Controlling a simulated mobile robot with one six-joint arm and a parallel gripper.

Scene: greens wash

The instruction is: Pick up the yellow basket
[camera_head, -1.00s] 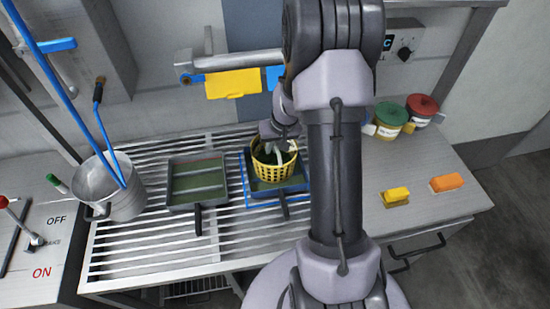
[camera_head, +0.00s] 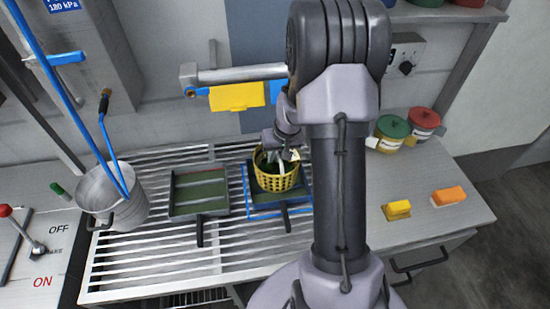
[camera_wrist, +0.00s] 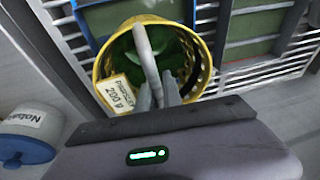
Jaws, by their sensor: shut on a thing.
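The yellow basket (camera_head: 276,180) is over the right dark tray, inside the blue outline on the slatted counter; whether it touches the tray is not clear. It holds dark greens. In the wrist view the basket (camera_wrist: 205,72) shows its yellow rim, a pale bar across its top and a label reading 200 g (camera_wrist: 117,93). My gripper (camera_head: 281,160) reaches down over the basket from behind. In the wrist view my gripper (camera_wrist: 160,92) is shut on the pale bar, the basket's handle. The fingertips are partly hidden by the bar.
A second tray (camera_head: 199,192) lies left of the basket, and a metal bucket (camera_head: 118,205) with a blue hose stands farther left. Green-lidded (camera_head: 391,130) and red-lidded (camera_head: 425,122) jars, a yellow block (camera_head: 397,210) and an orange block (camera_head: 449,196) are at right. A pipe (camera_head: 240,74) crosses behind.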

